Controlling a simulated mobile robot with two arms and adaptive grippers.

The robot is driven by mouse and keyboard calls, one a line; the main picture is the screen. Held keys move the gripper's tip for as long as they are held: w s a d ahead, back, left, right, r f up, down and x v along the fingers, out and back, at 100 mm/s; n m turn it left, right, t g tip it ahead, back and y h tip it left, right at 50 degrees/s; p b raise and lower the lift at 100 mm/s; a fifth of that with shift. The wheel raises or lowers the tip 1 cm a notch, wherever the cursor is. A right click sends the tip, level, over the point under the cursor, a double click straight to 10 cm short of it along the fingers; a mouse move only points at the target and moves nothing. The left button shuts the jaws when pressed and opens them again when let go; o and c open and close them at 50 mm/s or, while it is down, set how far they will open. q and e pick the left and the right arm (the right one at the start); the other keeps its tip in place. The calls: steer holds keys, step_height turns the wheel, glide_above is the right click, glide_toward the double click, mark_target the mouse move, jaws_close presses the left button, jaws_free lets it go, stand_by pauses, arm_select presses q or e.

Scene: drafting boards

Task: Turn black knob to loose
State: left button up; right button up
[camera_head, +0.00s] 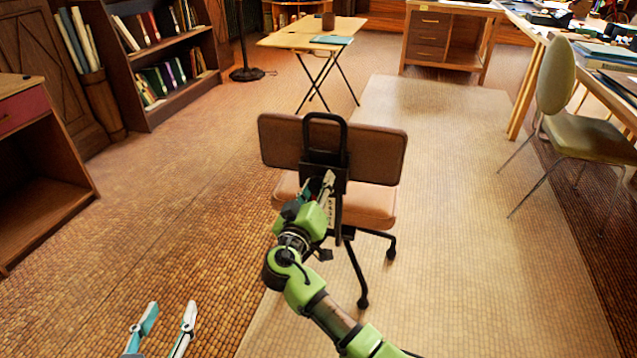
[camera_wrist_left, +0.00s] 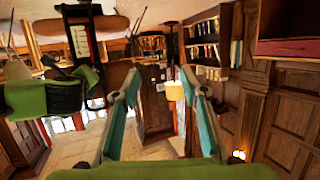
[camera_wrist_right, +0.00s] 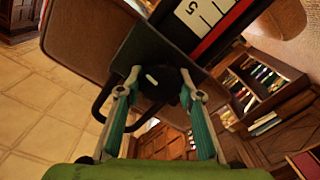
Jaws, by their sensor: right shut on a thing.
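The black knob (camera_wrist_right: 168,82) sits on the dark back bracket of a brown chair (camera_head: 377,148) and carries a small white mark. My right gripper (camera_wrist_right: 160,80) is shut on the knob, one fingertip on each side of it. In the head view my right gripper (camera_head: 326,182) is at the chair's back, and the knob is hidden there. A white strip with black marks and a red line (camera_wrist_right: 205,18) lies beside the knob. My left gripper (camera_head: 168,312) is open and empty, low at the left, away from the chair; it also shows in the left wrist view (camera_wrist_left: 160,74).
A small folding table (camera_head: 295,37) stands behind the chair. A bookcase (camera_head: 140,70) and a cabinet (camera_head: 45,170) are at the left. Desks and a pale green chair (camera_head: 580,130) are at the right. The floor around the brown chair is clear.

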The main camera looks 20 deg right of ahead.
steer(key=n+p, duration=0.2)
steer(key=n, duration=0.3)
steer(key=shift+n, duration=0.3)
steer(key=n+p, duration=0.2)
steer(key=n, duration=0.2)
steer(key=shift+a, duration=0.1)
steer(key=n+p, duration=0.1)
steer(key=n, duration=0.1)
steer(key=n+p, duration=0.1)
steer(key=shift+f+n, duration=0.2)
steer(key=shift+n, duration=0.2)
arm_select(q)
steer(key=s+a+f+g+y, duration=0.1)
steer(key=s+a+f+g, duration=0.2)
steer(key=s+f+g, duration=0.2)
steer(key=s+a+f+g+y, duration=0.1)
steer(key=s+a+f+g, duration=0.2)
steer(key=s+f+g, duration=0.2)
steer(key=shift+s+f+n+g+y, duration=0.35)
steer(key=shift+s+f, duration=1.3)
steer(key=shift+s, duration=1.8)
arm_select(e)
steer(key=shift+o, duration=0.2)
steer(key=shift+f+n, duration=0.1)
steer(key=shift+n, duration=0.4)
steer(key=shift+c, duration=0.2)
steer(key=o, duration=1.2)
steer(key=shift+c, duration=0.2)
